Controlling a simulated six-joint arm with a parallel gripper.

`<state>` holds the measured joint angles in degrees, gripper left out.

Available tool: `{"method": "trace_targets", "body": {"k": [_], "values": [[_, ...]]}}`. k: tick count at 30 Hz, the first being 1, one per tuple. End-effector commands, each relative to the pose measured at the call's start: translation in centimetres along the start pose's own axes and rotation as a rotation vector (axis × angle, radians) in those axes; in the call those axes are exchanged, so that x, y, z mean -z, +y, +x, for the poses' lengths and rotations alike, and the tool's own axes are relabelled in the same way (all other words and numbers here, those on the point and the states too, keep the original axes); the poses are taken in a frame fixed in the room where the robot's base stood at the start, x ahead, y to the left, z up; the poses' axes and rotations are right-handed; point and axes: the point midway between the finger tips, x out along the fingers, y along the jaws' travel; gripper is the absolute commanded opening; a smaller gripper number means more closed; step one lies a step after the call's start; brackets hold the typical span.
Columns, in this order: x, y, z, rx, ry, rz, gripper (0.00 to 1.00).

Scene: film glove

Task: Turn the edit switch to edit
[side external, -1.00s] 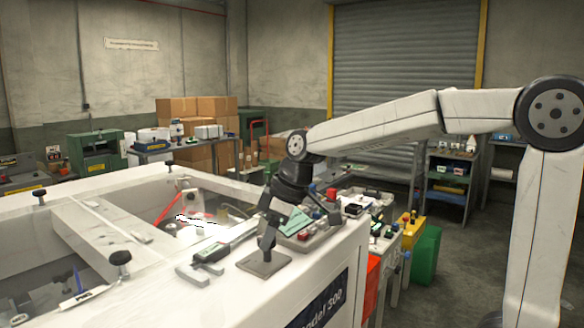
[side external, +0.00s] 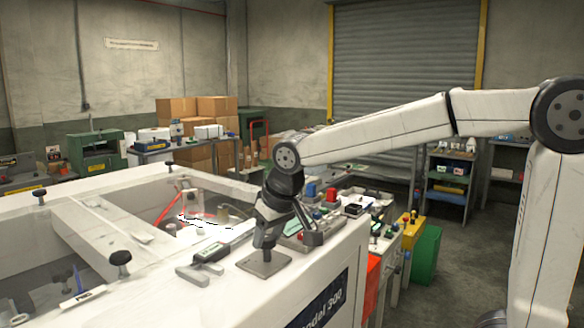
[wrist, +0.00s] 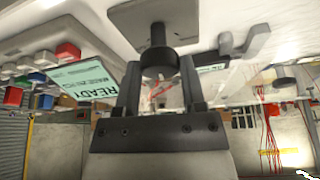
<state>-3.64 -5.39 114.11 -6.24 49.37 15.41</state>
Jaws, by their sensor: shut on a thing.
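The edit switch looks to be the dark round knob (wrist: 158,62) on a grey base plate (side external: 264,263) near the front corner of the white machine. My gripper (side external: 266,240) reaches down to it from above. In the wrist view my gripper (wrist: 160,78) has one finger on each side of the knob and is shut on it. The switch's markings cannot be read, so its setting cannot be told. In the side view my fingers partly hide the knob.
A pale green READY display (wrist: 85,78) stands close beside the switch. A grey handheld device (side external: 210,252) lies left of the plate. Several coloured buttons crowd the panel to the right. The machine's open bay (side external: 185,215) with red cables lies behind.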

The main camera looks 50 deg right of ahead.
Motion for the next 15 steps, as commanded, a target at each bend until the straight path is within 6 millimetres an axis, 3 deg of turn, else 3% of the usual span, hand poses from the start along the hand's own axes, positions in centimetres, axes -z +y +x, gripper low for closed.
{"method": "trace_targets", "body": {"k": [15], "values": [[0.06,-0.28,-0.01,-0.142,-0.001,0.338,0.0]]}}
